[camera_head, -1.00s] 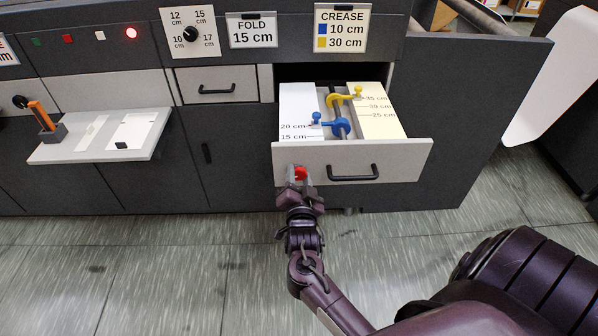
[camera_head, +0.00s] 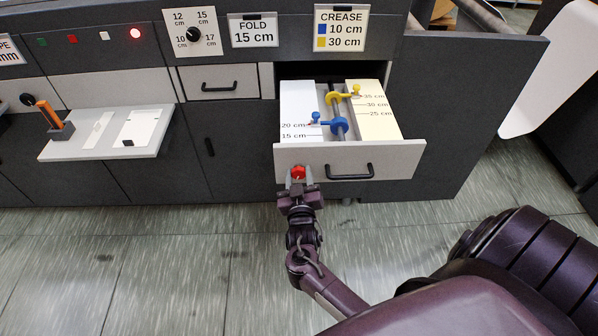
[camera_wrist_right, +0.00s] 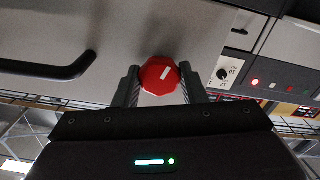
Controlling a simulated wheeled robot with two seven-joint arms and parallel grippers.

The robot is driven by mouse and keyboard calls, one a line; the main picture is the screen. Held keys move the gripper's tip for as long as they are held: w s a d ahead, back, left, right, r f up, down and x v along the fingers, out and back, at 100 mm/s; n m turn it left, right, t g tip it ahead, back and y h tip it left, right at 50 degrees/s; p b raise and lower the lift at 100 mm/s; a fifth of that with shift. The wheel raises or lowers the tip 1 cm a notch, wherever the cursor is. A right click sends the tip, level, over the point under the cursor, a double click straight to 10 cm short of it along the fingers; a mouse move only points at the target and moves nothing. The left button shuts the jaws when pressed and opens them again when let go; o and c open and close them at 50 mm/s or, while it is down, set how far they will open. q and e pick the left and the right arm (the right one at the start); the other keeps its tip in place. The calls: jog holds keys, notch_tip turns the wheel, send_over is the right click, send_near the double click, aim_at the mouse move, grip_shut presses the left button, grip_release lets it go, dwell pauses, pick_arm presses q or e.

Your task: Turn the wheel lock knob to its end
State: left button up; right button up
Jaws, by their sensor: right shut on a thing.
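The red wheel lock knob (camera_head: 298,172) is on the left of the grey drawer front (camera_head: 400,160). My right gripper (camera_head: 298,178) is shut on it from the front. In the right wrist view the faceted red knob (camera_wrist_right: 160,75) sits between the two fingers, with a short white mark on its face tilted slightly to the right. Inside the open drawer, a blue wheel (camera_head: 339,125) sits near the 20 cm mark and a yellow wheel (camera_head: 334,98) near the 35 cm mark, both on a dark shaft. My left gripper is out of view.
A black drawer handle (camera_head: 350,172) is right of the knob. A label (camera_head: 341,28) reads CREASE, blue 10 cm, yellow 30 cm. A small shut drawer (camera_head: 218,83) and a shelf with an orange lever (camera_head: 48,114) are to the left. The floor in front is clear.

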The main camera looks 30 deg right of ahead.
jog(key=shift+n+p, duration=0.75)
jog(key=shift+n, duration=0.95)
jog(key=shift+f, duration=0.1)
jog(key=o, duration=1)
jog(key=b+v, duration=0.1)
jog(key=v, duration=0.7)
jog(key=shift+w, duration=0.1)
